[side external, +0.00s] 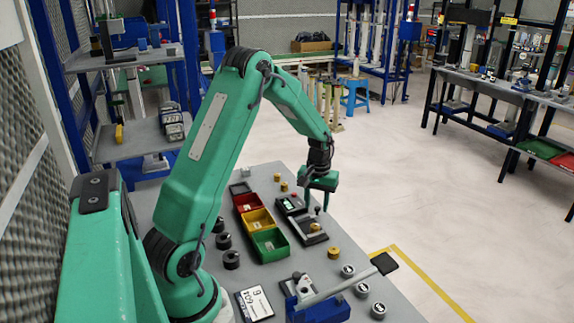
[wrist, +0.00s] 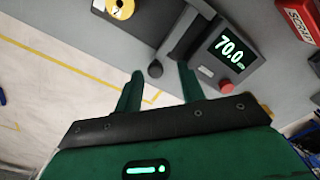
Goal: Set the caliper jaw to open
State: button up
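My gripper (side external: 316,204) points down over the gauge. The fingers hold nothing. I cannot tell how wide the jaw stands.
Red, yellow and green bins (side external: 257,221) stand left of the gauge. A brass cylinder (side external: 333,253) stands in front, and another brass piece (wrist: 121,8) shows in the wrist view. Black and steel cylinders, a white-faced panel (side external: 254,303) and a blue fixture (side external: 322,309) are nearer.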

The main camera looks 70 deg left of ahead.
aim_at(318, 208)
jog(key=shift+r, duration=3.9)
jog(key=shift+d+r, duration=0.1)
jog(key=s+d+r+m+t, duration=0.35)
jog(key=s+d+r, duration=0.25)
jog(key=d+r, duration=0.55)
jog(key=s+d+r+m+t, duration=0.2)
jog(key=s+d+m, duration=0.3)
jog(key=s+d, duration=0.5)
jog(key=s, duration=0.2)
jog(key=shift+s, duration=0.3)
